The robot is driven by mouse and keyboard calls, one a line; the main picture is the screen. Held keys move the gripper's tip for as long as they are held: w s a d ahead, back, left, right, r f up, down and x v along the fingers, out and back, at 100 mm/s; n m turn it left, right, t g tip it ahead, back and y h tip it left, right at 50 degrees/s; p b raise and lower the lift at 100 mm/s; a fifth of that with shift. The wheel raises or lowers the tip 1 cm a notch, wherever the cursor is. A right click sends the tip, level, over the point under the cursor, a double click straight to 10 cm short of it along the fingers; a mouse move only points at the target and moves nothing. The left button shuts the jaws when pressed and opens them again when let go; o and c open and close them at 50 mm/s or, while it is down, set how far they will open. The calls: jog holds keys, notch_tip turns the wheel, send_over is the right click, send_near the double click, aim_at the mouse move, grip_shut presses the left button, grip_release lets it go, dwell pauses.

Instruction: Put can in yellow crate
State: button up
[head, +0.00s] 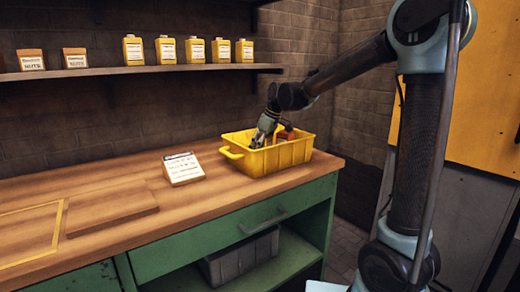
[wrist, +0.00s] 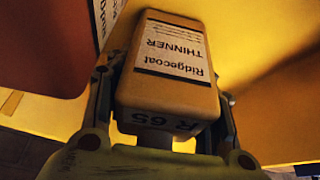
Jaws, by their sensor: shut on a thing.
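The yellow crate (head: 285,155) stands on the right end of the wooden bench in the head view. My gripper (head: 258,141) reaches down into it at its left rear part. In the wrist view my gripper (wrist: 170,85) is shut on a yellow can (wrist: 172,92) labelled Ridgecoat THINNER, with a finger on each side. Yellow crate surfaces lie around the can in the wrist view. In the head view the can is mostly hidden by the gripper and crate wall. I cannot tell whether the can touches the crate floor.
A red container (head: 287,133) stands in the crate, right of my gripper. A white label card (head: 183,169) stands left of the crate. A wooden board (head: 112,212) lies further left. Yellow cans (head: 166,49) and small boxes (head: 75,58) line the shelf above.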

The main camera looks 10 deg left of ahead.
aim_at(269, 137)
jog(key=o, duration=1.3)
jog(key=v, duration=1.2)
jog(key=shift+s+d, duration=0.1)
